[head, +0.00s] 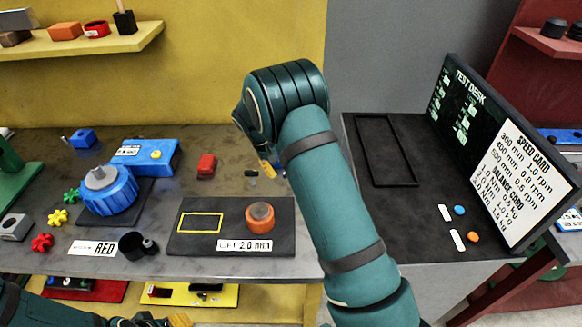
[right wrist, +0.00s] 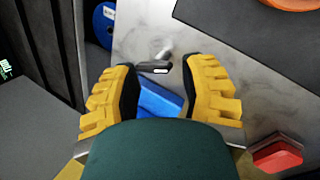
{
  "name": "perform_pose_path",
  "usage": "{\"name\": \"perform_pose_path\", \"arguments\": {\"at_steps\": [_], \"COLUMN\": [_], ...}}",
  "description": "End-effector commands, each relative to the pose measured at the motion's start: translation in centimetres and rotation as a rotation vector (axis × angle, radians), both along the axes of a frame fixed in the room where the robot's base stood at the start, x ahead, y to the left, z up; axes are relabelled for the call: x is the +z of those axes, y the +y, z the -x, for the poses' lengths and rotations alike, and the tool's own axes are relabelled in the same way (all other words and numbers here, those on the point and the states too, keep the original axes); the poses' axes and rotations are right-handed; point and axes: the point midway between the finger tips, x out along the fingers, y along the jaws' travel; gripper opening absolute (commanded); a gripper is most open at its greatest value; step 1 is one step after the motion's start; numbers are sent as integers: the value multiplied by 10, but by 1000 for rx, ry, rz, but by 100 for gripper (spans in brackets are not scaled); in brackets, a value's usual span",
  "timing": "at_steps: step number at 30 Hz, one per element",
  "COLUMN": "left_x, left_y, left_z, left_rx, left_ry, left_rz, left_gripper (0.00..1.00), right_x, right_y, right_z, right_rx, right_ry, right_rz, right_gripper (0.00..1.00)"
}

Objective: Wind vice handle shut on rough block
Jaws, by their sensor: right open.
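My right gripper (right wrist: 160,90) is open, its yellow fingers on either side of a blue body (right wrist: 158,98) that looks like the vice. A short black bar with a light end (right wrist: 155,68), likely the handle, lies beyond the fingertips and does not appear gripped. In the head view my right arm hides most of this spot; only the yellow fingertips (head: 268,168) and a small black piece (head: 250,172) show beside it. I cannot make out a rough block in the vice. My left gripper (head: 178,321) shows only in part at the bottom edge, its fingers unclear.
A dark plate (head: 190,243) with an orange-topped round part (head: 260,219) lies in front. A red block (head: 206,166) sits left of the gripper. A blue rotary unit (head: 108,192) stands at left. The test desk screen (head: 470,125) is at right.

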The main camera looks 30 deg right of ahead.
Motion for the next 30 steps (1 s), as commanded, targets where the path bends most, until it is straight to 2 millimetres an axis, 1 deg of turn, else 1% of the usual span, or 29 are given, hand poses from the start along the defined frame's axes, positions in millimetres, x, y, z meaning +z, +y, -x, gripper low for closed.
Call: {"name": "perform_pose_path", "arguments": {"at_steps": [1, 5, 9, 12, 15, 19, 23, 26, 30], "left_x": [6, 15, 24, 30, 34, 36, 36, 36, 36], "left_y": [0, 0, 1, 1, 1, 2, 2, 2, 2], "left_z": [0, 0, -1, -1, -1, -1, -1, -1, -1], "left_rx": [0, 0, 2, 1, 2, 3, 3, 3, 3], "left_ry": [0, -2, -3, -3, -4, -4, -4, -4, -5], "left_rz": [1, 2, 3, 4, 5, 5, 5, 5, 5], "left_gripper": [47, 47, 47, 47, 47, 47, 47, 47, 47], "right_x": [4, 11, 25, 36, 46, 54, 53, 44, 23], "right_y": [-1, 0, 1, 1, 1, 1, 0, -3, -12], "right_z": [1, -2, -8, -14, -19, -24, -25, -25, -24], "right_rx": [122, 489, 878, 1123, 1310, 1457, 1504, 1505, 1503], "right_ry": [44, 163, 275, 343, 397, 442, 458, 461, 461], "right_rz": [-28, -88, -131, -141, -141, -133, -130, -131, -133], "right_gripper": [42, 42, 42, 42, 42, 42, 42, 42, 42]}}
